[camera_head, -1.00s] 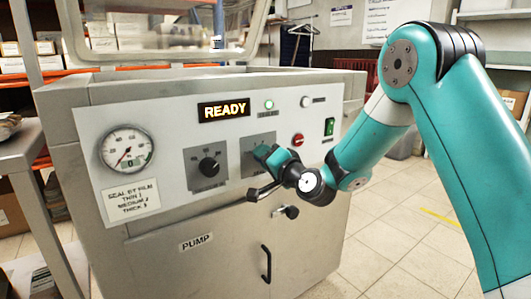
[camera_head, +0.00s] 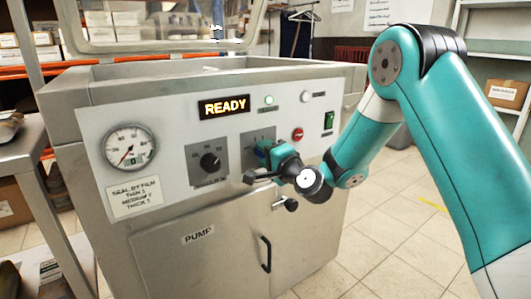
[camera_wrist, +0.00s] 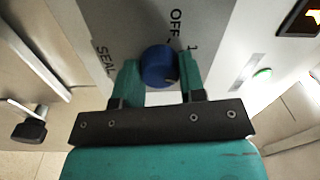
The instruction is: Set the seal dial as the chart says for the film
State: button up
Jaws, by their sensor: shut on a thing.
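The seal dial is a round blue knob (camera_wrist: 160,66) on a grey plate. In the wrist view it sits between the two teal fingers of my gripper (camera_wrist: 161,78), which are shut on it. "OFF" and "1" marks show above the knob and "SEAL" at its left; the other marks are hidden, and I cannot tell the setting.
A black dial (camera_head: 210,163) sits left of the seal dial. The pressure gauge (camera_head: 129,148) is farther left. The display (camera_head: 224,107) reads "READY", with a lit green lamp (camera_head: 269,100) beside it. A red button (camera_head: 297,134) and a green switch (camera_head: 329,121) are at right.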

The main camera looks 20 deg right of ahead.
jog(key=shift+d, duration=0.1)
jog(key=o, duration=0.9)
jog(key=b+v, duration=1.6)
jog(key=v, duration=0.1)
jog(key=shift+s, duration=0.25)
